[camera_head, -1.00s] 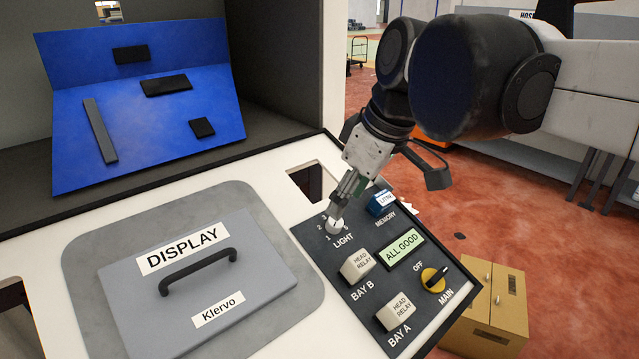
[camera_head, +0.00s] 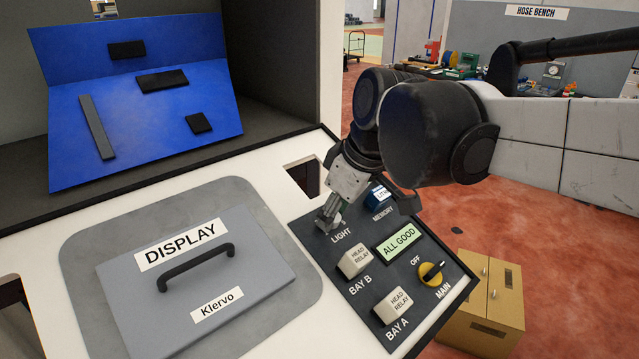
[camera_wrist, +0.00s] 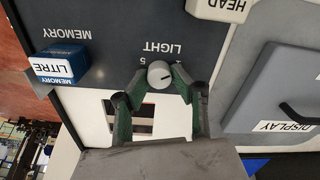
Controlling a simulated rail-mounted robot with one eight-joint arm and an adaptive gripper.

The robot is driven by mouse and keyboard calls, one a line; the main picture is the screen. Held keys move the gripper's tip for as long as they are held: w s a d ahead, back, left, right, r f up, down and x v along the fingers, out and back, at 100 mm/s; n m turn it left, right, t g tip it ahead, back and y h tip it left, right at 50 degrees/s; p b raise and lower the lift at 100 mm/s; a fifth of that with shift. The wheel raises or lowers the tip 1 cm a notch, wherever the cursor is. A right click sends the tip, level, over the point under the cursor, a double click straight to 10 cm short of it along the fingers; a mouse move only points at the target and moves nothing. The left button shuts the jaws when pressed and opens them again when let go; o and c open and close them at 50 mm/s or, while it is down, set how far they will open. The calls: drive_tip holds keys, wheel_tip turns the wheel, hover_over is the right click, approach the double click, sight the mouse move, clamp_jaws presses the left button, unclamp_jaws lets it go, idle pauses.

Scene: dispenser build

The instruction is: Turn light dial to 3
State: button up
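The light dial (camera_wrist: 160,75) is a small round pale knob with a dark pointer mark, on the dark control panel (camera_head: 350,287). In the wrist view, the fingers of my gripper (camera_wrist: 159,78) straddle the dial, one on each side and very close to it. I cannot tell whether both fingers press on it. The printed word LIGHT (camera_wrist: 163,48) is beside the dial. The scale numbers around the dial are partly hidden and too small to read surely. In the head view, my gripper (camera_head: 327,223) covers most of the dial.
A blue memory button (camera_head: 378,196) stands close behind the dial. BAY B (camera_head: 354,261) and BAY A (camera_head: 393,305) relay blocks, a green ALL GOOD display (camera_head: 398,243) and a yellow main switch (camera_head: 430,273) share the panel. A grey display cover (camera_head: 245,285) with a handle lies left.

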clamp_jaws()
drive_tip(key=shift+m, duration=0.3)
drive_tip(key=m, duration=1)
drive_tip(key=shift+d+m, duration=0.1)
drive_tip(key=shift+m, duration=0.3)
drive_tip(key=m, duration=0.6)
drive_tip(key=shift+d, duration=0.1)
drive_tip(key=m, duration=0.6)
drive_tip(key=shift+m, duration=0.3)
